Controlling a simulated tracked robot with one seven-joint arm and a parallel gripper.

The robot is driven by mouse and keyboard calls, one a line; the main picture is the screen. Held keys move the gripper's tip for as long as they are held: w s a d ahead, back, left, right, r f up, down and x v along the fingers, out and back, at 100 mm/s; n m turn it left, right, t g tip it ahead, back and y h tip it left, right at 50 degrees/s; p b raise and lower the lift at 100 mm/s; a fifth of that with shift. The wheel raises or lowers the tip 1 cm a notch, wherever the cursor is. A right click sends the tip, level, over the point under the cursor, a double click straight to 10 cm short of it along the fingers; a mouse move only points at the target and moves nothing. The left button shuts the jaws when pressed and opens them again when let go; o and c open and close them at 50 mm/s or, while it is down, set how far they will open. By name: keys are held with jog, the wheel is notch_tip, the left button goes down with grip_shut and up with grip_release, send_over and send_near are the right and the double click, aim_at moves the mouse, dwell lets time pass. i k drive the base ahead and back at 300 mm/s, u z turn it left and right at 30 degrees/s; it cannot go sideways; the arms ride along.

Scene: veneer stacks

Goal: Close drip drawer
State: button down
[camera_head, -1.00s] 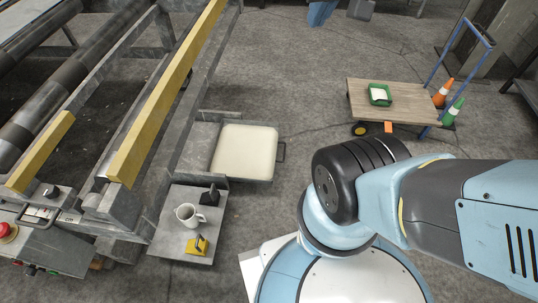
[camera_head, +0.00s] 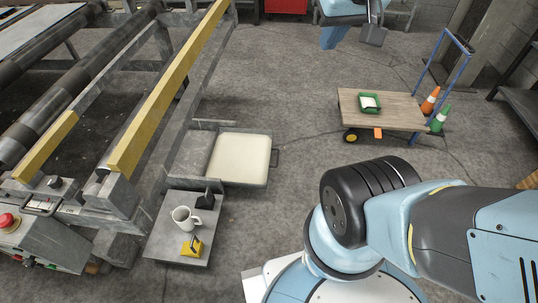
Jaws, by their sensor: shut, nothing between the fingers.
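The drip drawer (camera_head: 271,172) is a shallow grey tray with cream-coloured contents, low at the side of the machine. It stands out to the right of its grey housing (camera_head: 192,152), so it is open. Its dark handle (camera_head: 275,158) is on the right side. My gripper (camera_head: 372,38) is at the top of the view, dark grey, shut and empty. It is well beyond and to the right of the drawer, not touching it. Its fingertips are small and hard to make out.
A grey shelf (camera_head: 160,246) holding a white mug (camera_head: 185,217) and a yellow item (camera_head: 192,246) stands nearer than the drawer. The floor between drawer and cart is clear.

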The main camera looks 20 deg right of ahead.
aim_at(241, 157)
jog(key=z, duration=0.05)
jog(key=i, duration=0.9)
jog(key=u, duration=0.1)
